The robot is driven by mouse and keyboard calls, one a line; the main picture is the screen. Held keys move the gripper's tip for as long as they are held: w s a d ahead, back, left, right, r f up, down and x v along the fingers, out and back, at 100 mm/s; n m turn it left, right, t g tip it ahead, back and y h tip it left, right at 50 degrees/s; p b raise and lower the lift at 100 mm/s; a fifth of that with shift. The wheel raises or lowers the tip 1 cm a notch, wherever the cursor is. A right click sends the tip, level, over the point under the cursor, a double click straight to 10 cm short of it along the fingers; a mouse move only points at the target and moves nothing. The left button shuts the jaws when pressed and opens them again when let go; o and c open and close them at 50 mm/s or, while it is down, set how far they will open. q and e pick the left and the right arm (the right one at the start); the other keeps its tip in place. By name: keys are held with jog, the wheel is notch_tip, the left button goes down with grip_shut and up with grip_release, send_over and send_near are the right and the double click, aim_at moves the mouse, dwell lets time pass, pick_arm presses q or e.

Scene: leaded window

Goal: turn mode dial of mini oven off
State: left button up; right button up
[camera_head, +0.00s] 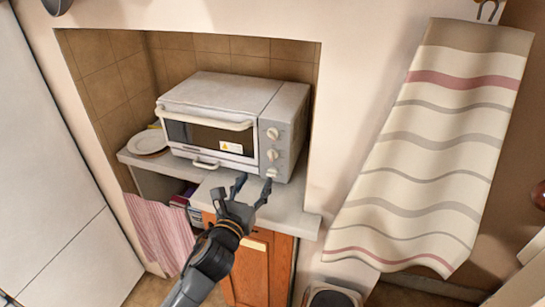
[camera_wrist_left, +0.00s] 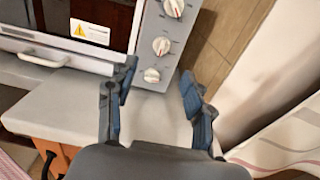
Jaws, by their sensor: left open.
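The mini oven (camera_head: 222,115) is a silver-white box on a counter in a tiled niche, with its glass door shut. Its right panel carries three pale round dials in a column: the top dial (camera_head: 272,133), the middle dial (camera_head: 272,154) and the bottom dial (camera_head: 271,175). I cannot tell which one is the mode dial. My left gripper (camera_head: 253,182) is open and empty, just in front of the lower right of the oven. In the left wrist view the bottom dial (camera_wrist_left: 152,76) appears between the two fingertips, with no clear contact. My right gripper is not in view.
A plate (camera_head: 148,142) lies on the counter left of the oven. The counter (camera_head: 290,215) has bare room in front of the oven. A wall (camera_head: 335,120) closes the niche on the right, and a striped towel (camera_head: 425,160) hangs there.

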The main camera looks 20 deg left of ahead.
aim_at(271, 157)
pick_arm(q)
jog(key=w, duration=0.3)
jog(key=w+p, duration=0.1)
jog(key=w, duration=0.5)
jog(key=shift+w+d, duration=0.35)
jog(key=shift+w, duration=0.55)
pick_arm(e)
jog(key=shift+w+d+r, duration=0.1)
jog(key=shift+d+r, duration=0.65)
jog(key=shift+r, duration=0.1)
pick_arm(q)
grip_shut()
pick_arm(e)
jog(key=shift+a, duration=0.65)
